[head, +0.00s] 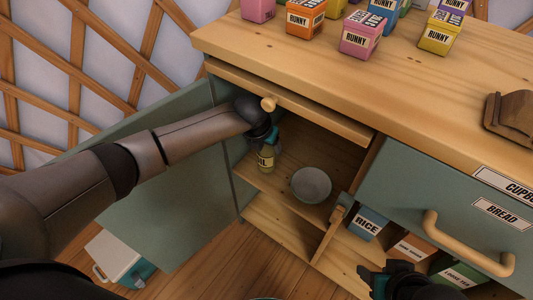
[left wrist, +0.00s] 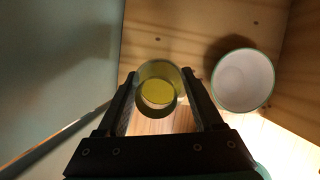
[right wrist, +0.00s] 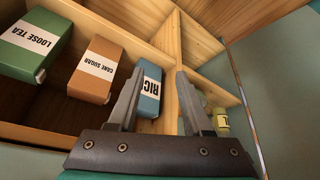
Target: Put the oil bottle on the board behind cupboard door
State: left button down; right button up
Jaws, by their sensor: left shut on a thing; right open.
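The oil bottle (head: 266,160), yellow-green with a label, is inside the open cupboard at the left end of the board (head: 262,184). My left gripper (head: 268,143) is shut on it from above. In the left wrist view the bottle (left wrist: 158,88) sits between the two fingers, over or beside the board's edge; I cannot tell whether its base touches the board. It also shows in the right wrist view (right wrist: 221,120). The green cupboard door (head: 170,215) stands open on the left. My right gripper (head: 385,280) is open and empty, low at the right, near the drawer boxes.
A pale bowl (head: 311,184) stands on the board right of the bottle. A rice box (head: 366,224), cane sugar box (right wrist: 97,70) and loose tea box (right wrist: 35,45) fill the compartment at right.

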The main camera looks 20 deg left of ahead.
aim_at(266, 153)
pick_arm(q)
notch_tip(266, 153, down, 2)
jog(key=shift+f+b, duration=0.25)
jog(key=shift+b, duration=0.35)
jog(key=shift+f, duration=0.25)
pick_arm(e)
jog(key=shift+w+a+n+t+y, duration=0.3)
jog(key=shift+w+a+t+y, duration=0.5)
jog(key=shift+w+a+t, duration=0.85)
pick_arm(q)
jog(key=shift+f, duration=0.1)
pick_arm(e)
jog(key=shift+a+f, duration=0.1)
pick_arm(q)
jog(key=shift+c, duration=0.2)
grip_release()
pick_arm(e)
jog(key=shift+a, duration=0.1)
